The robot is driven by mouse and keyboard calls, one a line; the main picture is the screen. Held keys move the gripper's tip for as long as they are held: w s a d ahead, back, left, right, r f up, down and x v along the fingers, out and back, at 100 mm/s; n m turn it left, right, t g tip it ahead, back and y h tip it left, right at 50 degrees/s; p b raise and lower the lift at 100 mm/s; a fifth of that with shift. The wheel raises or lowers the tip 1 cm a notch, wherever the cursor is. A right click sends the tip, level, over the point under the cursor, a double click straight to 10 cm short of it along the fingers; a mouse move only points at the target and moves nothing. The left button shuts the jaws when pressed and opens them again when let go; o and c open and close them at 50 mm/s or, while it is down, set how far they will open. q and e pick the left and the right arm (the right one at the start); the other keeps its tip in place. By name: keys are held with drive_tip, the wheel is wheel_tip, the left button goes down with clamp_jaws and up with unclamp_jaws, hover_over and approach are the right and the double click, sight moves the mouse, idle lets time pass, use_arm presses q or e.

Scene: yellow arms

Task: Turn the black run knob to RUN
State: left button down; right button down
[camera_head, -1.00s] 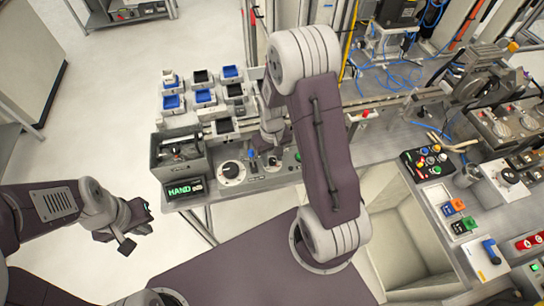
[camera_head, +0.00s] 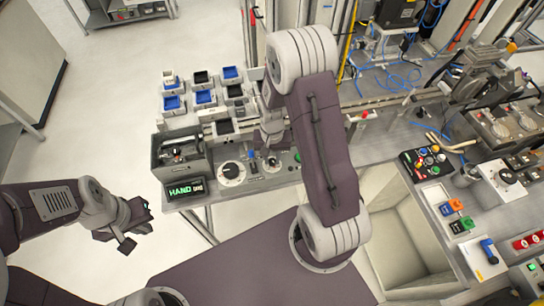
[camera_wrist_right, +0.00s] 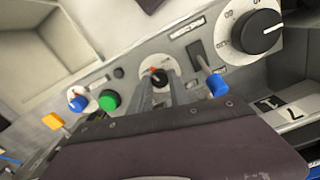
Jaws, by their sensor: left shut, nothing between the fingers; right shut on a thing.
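The black run knob (camera_wrist_right: 157,76) is small, with an orange-red mark, on a round pale plate in the right wrist view. My right gripper (camera_wrist_right: 160,88) is shut on it, with a grey finger to either side. In the head view the knob sits at the front panel, where my right gripper (camera_head: 271,149) comes down from above; my arm partly hides this spot. Its pointing direction and label are too small to read surely. My left gripper (camera_head: 126,234) is shut and empty, over the floor at the lower left, far from the panel.
On the panel are a large black dial (camera_wrist_right: 258,32), a blue-tipped lever (camera_wrist_right: 217,84), a green button (camera_wrist_right: 110,100) and a blue knob (camera_wrist_right: 77,101). A display (camera_head: 185,190) reads HAND. Small bins (camera_head: 203,97) stand behind. A grey basin (camera_head: 405,235) lies right.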

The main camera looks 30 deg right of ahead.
sight(273, 160)
drive_tip(key=m, duration=0.6)
drive_tip(key=shift+p, duration=0.4)
drive_tip(key=m, duration=0.6)
drive_tip(key=shift+m+p, duration=0.3)
drive_tip(key=shift+p, duration=0.05)
drive_tip(key=c, duration=1.2)
unclamp_jaws()
drive_tip(key=shift+d, duration=0.1)
drive_tip(key=shift+r, duration=0.1)
wheel_tip(273, 160, up, 9)
drive_tip(key=shift+b, duration=0.35)
